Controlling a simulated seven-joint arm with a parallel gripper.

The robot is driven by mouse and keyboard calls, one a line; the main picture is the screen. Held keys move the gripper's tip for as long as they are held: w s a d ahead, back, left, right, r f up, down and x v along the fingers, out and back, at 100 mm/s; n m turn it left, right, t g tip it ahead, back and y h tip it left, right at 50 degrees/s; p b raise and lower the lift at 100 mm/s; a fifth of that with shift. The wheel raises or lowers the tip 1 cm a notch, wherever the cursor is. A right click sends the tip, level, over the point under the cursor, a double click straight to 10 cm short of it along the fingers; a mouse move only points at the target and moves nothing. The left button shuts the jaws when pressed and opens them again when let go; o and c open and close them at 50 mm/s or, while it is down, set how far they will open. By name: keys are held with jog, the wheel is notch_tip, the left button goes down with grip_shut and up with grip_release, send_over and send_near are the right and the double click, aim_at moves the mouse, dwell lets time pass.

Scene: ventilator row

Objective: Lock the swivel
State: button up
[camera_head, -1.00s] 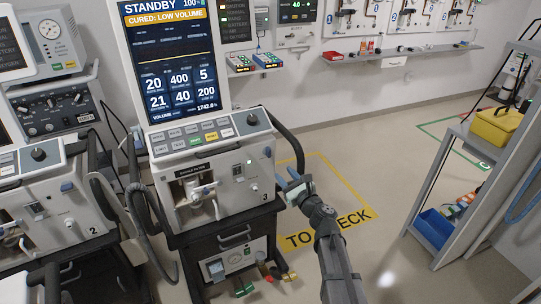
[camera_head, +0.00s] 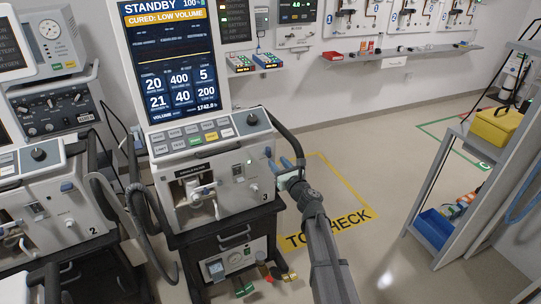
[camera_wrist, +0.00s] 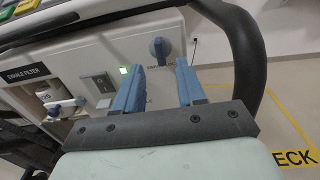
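No part is labelled as the swivel. Ventilator 3 (camera_head: 222,205) has a blue knob (camera_head: 268,152) at the right of its front panel. My gripper (camera_head: 280,163) is open and empty at the machine's right side. In the wrist view its two blue fingers (camera_wrist: 160,75) are parted, with the knob just beyond and between their tips; I see no contact. A filter recess (camera_head: 197,190) with a white fitting and blue-tipped handle is further left.
A dark curved handle or hose (camera_wrist: 245,50) runs close to the right of my fingers. Ventilator 2 (camera_head: 50,215) stands to the left. A grey shelf (camera_head: 455,185) stands at the right. The floor around the yellow marking (camera_head: 345,190) is clear.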

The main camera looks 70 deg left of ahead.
aim_at(270, 154)
jog(key=a, duration=0.6)
jog(key=shift+s+a, duration=0.25)
jog(key=shift+a, duration=0.15)
grip_shut()
